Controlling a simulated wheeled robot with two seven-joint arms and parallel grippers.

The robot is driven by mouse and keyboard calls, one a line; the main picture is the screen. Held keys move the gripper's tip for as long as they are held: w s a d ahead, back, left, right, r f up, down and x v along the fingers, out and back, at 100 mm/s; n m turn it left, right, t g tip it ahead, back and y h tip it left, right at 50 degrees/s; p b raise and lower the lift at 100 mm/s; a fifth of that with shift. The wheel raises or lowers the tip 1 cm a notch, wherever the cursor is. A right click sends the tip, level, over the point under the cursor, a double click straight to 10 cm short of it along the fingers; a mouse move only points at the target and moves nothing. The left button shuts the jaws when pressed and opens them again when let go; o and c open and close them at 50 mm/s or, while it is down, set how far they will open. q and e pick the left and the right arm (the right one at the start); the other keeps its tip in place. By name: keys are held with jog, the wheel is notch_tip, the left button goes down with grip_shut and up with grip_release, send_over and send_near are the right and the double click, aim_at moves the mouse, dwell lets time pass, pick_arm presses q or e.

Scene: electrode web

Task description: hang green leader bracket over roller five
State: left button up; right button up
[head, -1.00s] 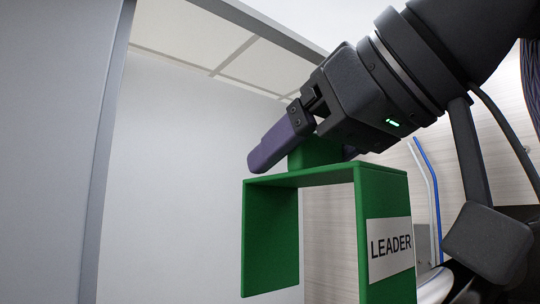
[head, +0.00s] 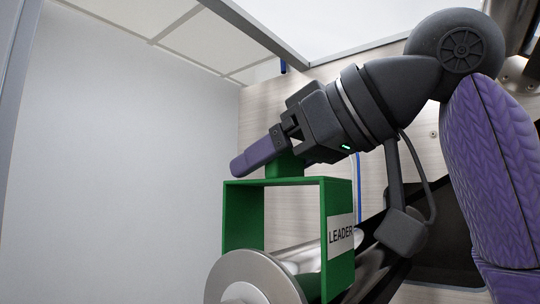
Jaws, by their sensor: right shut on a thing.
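The green bracket (head: 338,206) is an upside-down U with a white "LEADER" label on its right leg. My right gripper (head: 262,158) is shut on the green grip block on top of the bracket, and the bracket hangs level. A shiny roller (head: 300,257) with a round metal end disc (head: 238,275) is low in the picture. The roller passes under the bracket's top, and its surface shows in the gap between the legs. The disc hides the lower end of the left leg. I cannot tell whether the bracket touches the roller, or read a roller number. My left gripper is not in view.
A pale wall panel (head: 120,140) fills the left, with a grey frame post (head: 18,80) at the edge. A metal frame bar (head: 255,32) runs overhead. A wood-grain panel (head: 390,85) is behind the arm. A blue strip (head: 358,170) stands behind the bracket.

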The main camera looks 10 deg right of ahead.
jog(key=shift+f+b, duration=2.05)
jog(key=shift+f, duration=0.65)
jog(key=o, duration=1.2)
jog(key=shift+s+d+r, duration=0.1)
jog(key=b+v, duration=0.1)
jog(key=v, duration=0.6)
jog(key=shift+s, duration=0.15)
notch_tip(320, 180, up, 7)
jog(key=p, duration=0.7)
send_over(340, 190)
jog(key=shift+s+d, duration=0.1)
jog(key=shift+d, duration=0.05)
